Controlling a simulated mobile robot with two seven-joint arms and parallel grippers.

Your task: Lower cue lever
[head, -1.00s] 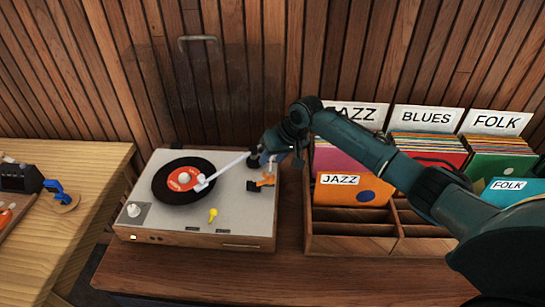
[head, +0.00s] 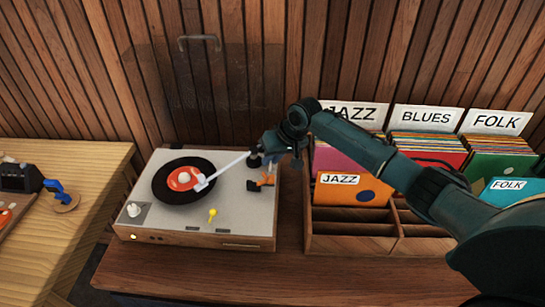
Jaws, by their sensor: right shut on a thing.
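The grey record player (head: 232,222) carries a black record (head: 183,195) with a red-orange label. The white tonearm (head: 228,166) reaches from its dark pivot at the back right to the record, its headshell over the label's edge. The small cue lever (head: 253,186), dark, is at the deck's right side and is partly hidden. My left gripper is not in view.
A yellow knob (head: 212,215) stands on the deck's front and a white knob (head: 134,210) at its left corner. A wooden record crate (head: 350,246) stands to the right. A clear raised lid (head: 225,95) is behind the deck.

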